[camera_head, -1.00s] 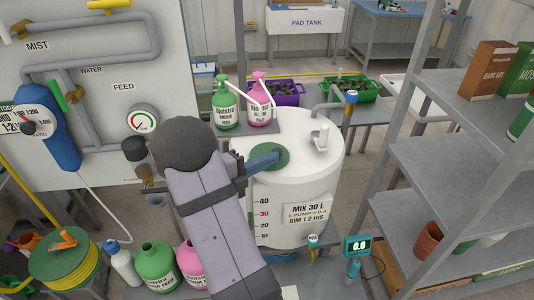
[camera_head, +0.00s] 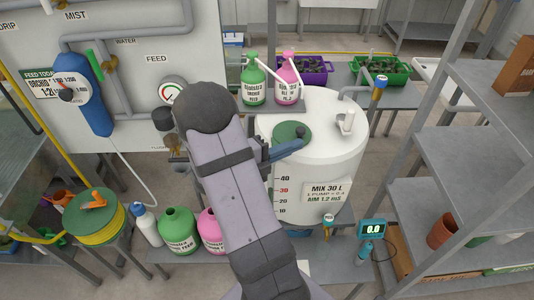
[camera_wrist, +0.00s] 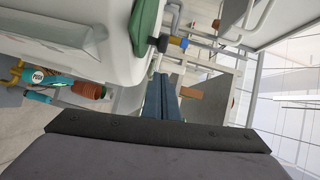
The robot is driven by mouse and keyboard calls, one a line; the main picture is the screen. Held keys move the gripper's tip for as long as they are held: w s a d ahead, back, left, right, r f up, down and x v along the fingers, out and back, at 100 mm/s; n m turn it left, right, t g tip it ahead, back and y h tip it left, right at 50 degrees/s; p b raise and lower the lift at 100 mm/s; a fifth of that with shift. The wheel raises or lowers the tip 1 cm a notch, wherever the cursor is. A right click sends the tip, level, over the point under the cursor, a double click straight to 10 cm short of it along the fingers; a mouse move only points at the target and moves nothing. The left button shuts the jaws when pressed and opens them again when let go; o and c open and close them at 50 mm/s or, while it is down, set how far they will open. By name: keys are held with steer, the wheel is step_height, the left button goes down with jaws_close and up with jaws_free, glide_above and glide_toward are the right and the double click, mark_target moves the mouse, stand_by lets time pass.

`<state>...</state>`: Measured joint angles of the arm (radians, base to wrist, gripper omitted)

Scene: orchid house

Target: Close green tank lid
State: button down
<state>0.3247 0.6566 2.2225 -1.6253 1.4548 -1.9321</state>
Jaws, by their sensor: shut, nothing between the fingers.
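The white tank (camera_head: 335,160) stands in the middle of the head view. In the wrist view the green lid (camera_wrist: 146,22) shows nearly edge-on against the white tank wall (camera_wrist: 112,40). My gripper (camera_head: 300,144) is shut and empty, its blue-grey fingers at the lid's near edge, just below the knob. In the wrist view the fingers (camera_wrist: 163,88) are together and apart from the lid. My arm hides part of the tank's left side.
A green bottle (camera_head: 253,85) and a pink bottle (camera_head: 287,82) with pumps stand behind the lid. A pipe with a blue-topped valve (camera_head: 380,82) and a white fitting (camera_head: 346,122) are at the tank's right. A grey shelf (camera_head: 470,130) stands farther right.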

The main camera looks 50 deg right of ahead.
steer(key=s+b+v, duration=0.1)
steer(key=b+v, duration=0.2)
steer(key=v, duration=0.7)
steer(key=shift+a, duration=0.2)
